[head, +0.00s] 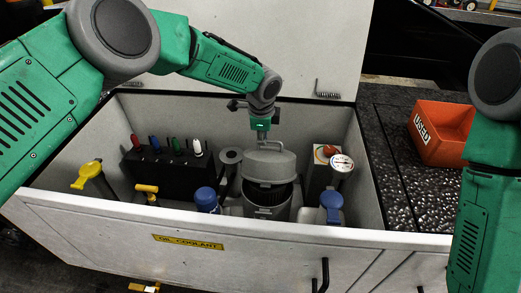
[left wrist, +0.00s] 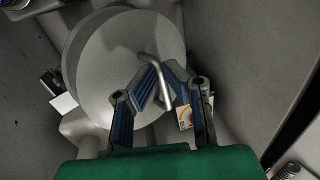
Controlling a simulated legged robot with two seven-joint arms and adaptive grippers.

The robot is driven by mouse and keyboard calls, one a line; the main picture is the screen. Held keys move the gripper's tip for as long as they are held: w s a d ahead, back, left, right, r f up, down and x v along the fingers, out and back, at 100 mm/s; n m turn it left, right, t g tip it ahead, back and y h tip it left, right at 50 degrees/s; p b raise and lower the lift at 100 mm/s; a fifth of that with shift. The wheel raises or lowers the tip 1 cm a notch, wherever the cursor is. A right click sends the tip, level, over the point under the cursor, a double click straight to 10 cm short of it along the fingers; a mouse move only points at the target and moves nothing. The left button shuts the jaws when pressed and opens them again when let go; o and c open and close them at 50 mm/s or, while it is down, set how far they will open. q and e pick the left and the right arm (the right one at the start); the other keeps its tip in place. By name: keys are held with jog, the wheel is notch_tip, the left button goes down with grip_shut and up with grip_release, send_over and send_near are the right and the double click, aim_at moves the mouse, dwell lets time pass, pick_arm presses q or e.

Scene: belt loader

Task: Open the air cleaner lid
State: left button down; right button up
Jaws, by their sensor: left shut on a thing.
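The air cleaner (head: 267,212) is a grey round canister standing in the open bin. Its grey lid (head: 266,166) is tilted up, and the dark ribbed inside shows below the lid's front edge. A bent handle (head: 280,146) stands on top of the lid. My left gripper (head: 262,136) is over the lid and shut on the handle. In the left wrist view the lid (left wrist: 105,65) is a large pale disc, and the fingers of my left gripper (left wrist: 164,98) close around the metal handle (left wrist: 152,68). My right arm shows at the right edge; its gripper is out of view.
Blue-capped containers (head: 206,199) (head: 331,205) flank the air cleaner. A pressure gauge (head: 342,163) stands at right, a dark rack with coloured knobs (head: 165,165) and a yellow handle (head: 87,173) at left. An orange "USED" bin (head: 440,133) sits on the dark surface outside.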

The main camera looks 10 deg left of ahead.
pick_arm(q)
jog(key=shift+w+d+f+b, duration=0.15)
jog(key=shift+w+b, duration=0.25)
jog(key=shift+w, duration=0.1)
jog(key=shift+w+d+f+b, duration=0.1)
jog(key=shift+w+d+b, duration=0.05)
jog(key=shift+w+b, duration=0.3)
jog(key=c, duration=1.6)
grip_release()
jog(key=shift+c, duration=0.2)
jog(key=shift+w, duration=0.25)
jog(key=shift+r, duration=0.5)
jog(key=v, duration=1)
jog(key=shift+d+r, duration=0.15)
jog(key=shift+r, duration=0.2)
